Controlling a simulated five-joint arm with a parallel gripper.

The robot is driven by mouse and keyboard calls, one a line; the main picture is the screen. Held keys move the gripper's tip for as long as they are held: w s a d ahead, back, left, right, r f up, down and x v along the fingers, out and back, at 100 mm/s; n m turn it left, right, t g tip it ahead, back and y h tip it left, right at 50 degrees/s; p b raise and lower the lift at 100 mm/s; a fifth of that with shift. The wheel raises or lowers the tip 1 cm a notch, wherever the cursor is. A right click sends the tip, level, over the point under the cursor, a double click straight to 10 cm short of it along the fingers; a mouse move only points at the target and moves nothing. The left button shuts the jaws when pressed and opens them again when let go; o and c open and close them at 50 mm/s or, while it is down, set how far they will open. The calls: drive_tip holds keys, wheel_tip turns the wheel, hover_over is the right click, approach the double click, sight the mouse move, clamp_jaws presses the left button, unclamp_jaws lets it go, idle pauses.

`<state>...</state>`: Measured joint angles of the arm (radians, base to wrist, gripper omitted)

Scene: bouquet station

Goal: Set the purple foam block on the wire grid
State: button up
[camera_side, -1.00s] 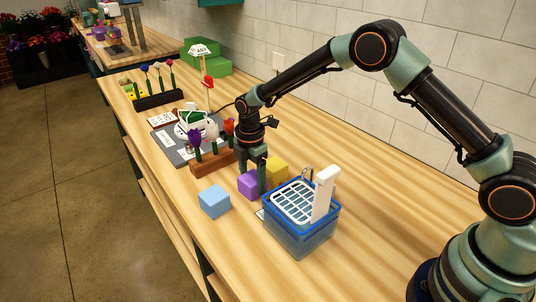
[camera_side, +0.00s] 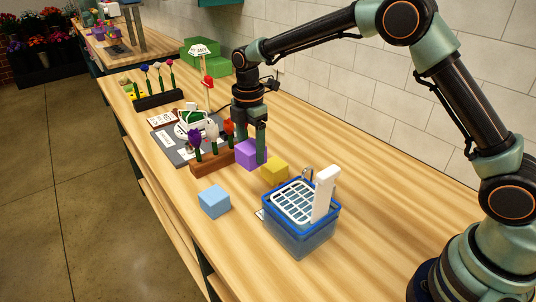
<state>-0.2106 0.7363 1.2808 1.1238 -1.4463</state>
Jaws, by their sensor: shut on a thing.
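The purple foam block (camera_side: 249,155) is between the fingers of my gripper (camera_side: 253,146), which is shut on it. The block appears just right of the wooden flower rack and behind the yellow block. It looks raised off the table, though its exact height is hard to judge. The white wire grid (camera_side: 294,202) lies across the top of a blue bin, nearer the camera and to the right of the block. The grid's top looks bare.
The blue bin (camera_side: 298,238) has an upright white post (camera_side: 324,195) at its right side. A yellow block (camera_side: 274,171) and a light blue block (camera_side: 214,202) sit on the table (camera_side: 180,215). A wooden rack (camera_side: 212,164) holds several flowers.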

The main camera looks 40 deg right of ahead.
sight(250, 145)
wheel_tip(250, 145, up, 9)
drive_tip(key=shift+f, duration=0.1)
drive_tip(key=shift+r, duration=0.4)
drive_tip(key=shift+s+r, duration=0.15)
drive_tip(key=shift+s, duration=0.1)
drive_tip(key=shift+m, duration=0.5)
drive_tip(key=s+f, duration=0.1)
drive_tip(key=s, duration=0.4)
drive_tip(key=s+f, duration=0.2)
drive_tip(key=s, duration=0.3)
drive_tip(key=s+f, duration=0.2)
drive_tip(key=s, duration=0.4)
drive_tip(key=shift+d+f, duration=0.1)
drive_tip(key=shift+d, duration=0.25)
drive_tip(key=shift+f, duration=2.1)
drive_tip(key=shift+f, duration=0.1)
drive_tip(key=o, duration=1.3)
